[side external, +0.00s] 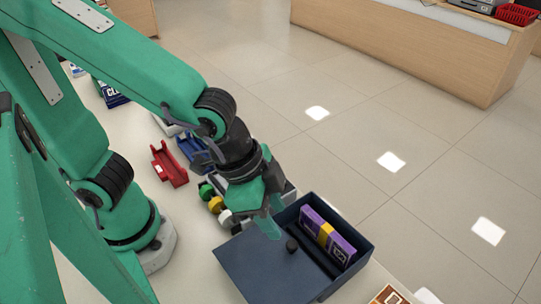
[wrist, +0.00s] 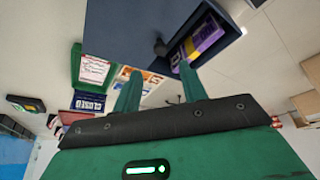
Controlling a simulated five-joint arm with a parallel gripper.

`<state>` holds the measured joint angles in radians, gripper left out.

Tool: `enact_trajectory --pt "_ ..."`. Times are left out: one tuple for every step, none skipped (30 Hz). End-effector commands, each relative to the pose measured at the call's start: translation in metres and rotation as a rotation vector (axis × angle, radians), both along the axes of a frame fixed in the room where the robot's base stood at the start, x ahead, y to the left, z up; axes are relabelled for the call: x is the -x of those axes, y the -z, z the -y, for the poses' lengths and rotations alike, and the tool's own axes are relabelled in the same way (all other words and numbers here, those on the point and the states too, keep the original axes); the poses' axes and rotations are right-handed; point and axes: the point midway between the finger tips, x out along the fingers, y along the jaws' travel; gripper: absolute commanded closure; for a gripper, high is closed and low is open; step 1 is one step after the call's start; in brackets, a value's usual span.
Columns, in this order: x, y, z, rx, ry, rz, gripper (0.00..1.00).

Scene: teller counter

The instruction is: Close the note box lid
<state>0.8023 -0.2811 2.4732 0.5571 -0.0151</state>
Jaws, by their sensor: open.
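The navy note box (side external: 368,243) stands on the pale counter. Its flat navy lid (side external: 250,262) covers the left part and leaves the right part open. A purple bundle with a yellow band (side external: 330,238) shows in the open part. A black knob (side external: 292,246) stands on the lid near its edge by the opening. My gripper (side external: 271,224) is open and empty, above the lid and a little left of the knob. In the wrist view, the lid (wrist: 125,25), knob (wrist: 160,47) and bundle (wrist: 203,38) lie beyond my fingertips (wrist: 158,80). Contact with the lid cannot be told.
Green, yellow and white round pieces (side external: 216,204) lie left of the box, near my gripper. A red tray (side external: 168,165) and a blue tray (side external: 190,150) lie farther back. A brown card (side external: 388,295) lies near the front edge. Open floor (side external: 440,210) lies right of the counter.

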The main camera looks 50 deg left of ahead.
Motion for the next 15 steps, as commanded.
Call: enact_trajectory --pt "0.0 0.0 0.001 0.0 0.001 0.0 0.58" --pt "0.0 0.0 0.0 0.0 0.001 0.0 0.58" --pt "0.0 0.0 0.0 0.0 0.001 0.0 0.58" --pt "0.0 0.0 0.0 0.0 0.0 0.0 0.58" --pt "0.0 0.0 0.0 0.0 0.0 0.0 0.58" --pt "0.0 0.001 0.0 0.0 0.0 0.0 0.58" --pt "0.0 0.001 0.001 0.0 0.0 0.0 0.58" --pt "-0.001 0.002 0.001 -0.001 0.0 -0.001 0.58" --pt "-0.001 0.003 0.001 -0.001 0.0 -0.001 0.58" --pt "-0.001 0.004 0.001 -0.001 0.0 -0.001 0.58" --pt "-0.002 0.005 0.002 -0.001 0.0 -0.001 0.58" --pt "-0.002 0.007 0.002 -0.001 0.0 -0.001 0.58" --pt "-0.003 0.009 0.003 -0.001 0.0 -0.001 0.58" --pt "-0.003 0.011 0.003 -0.002 0.0 -0.002 0.58" --pt "-0.004 0.013 0.004 -0.002 -0.001 -0.002 0.58"
